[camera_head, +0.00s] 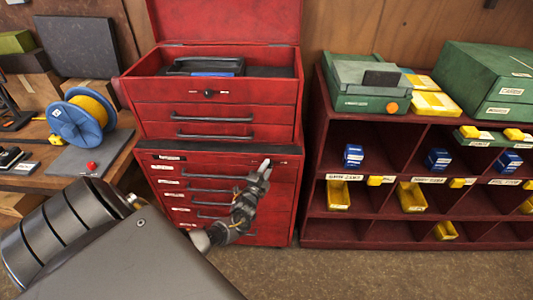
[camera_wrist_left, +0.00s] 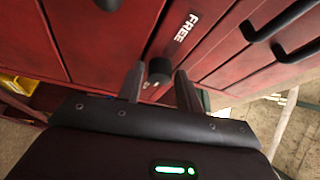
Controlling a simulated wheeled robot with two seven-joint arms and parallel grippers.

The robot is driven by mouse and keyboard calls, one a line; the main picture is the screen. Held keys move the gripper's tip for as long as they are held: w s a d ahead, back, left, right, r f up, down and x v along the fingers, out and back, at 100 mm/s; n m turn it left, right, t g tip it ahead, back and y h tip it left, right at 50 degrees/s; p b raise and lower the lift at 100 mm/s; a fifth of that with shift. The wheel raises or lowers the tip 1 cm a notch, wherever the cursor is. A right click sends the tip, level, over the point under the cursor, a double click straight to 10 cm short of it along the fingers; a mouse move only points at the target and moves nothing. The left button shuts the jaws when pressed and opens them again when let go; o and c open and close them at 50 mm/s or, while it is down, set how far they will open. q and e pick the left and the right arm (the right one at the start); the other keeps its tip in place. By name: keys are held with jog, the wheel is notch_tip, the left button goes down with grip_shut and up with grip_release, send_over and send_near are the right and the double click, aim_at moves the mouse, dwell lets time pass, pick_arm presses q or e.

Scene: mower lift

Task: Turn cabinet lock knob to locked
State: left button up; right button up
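The red tool cabinet (camera_head: 277,215) stands in the middle of the head view. My left gripper (camera_head: 265,165) is at the upper right of its lower front, tips toward the panel. In the left wrist view, a short black round knob (camera_wrist_left: 159,70) shows on the red front between the fingertips of my left gripper (camera_wrist_left: 160,76). The fingers stand apart, one on each side, with narrow gaps to the knob. A label reading FREE (camera_wrist_left: 188,27) is beside it. In the head view the gripper hides the knob. My right gripper is out of view.
Drawer handles (camera_wrist_left: 282,20) are near the gripper. A red chest (camera_head: 215,115) with a raised lid sits on the cabinet. A red shelf unit (camera_head: 320,150) with yellow bins stands right. A bench (camera_head: 100,165) with a blue reel (camera_head: 77,123) is left. Open floor (camera_head: 390,272) lies in front.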

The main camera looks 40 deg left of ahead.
pick_arm(q)
jog(key=shift+o, duration=1.1)
jog(key=b+v, duration=0.1)
jog(key=v, duration=0.9)
jog(key=shift+s+b, duration=0.3)
jog(key=shift+s, duration=0.05)
jog(key=shift+d, duration=0.15)
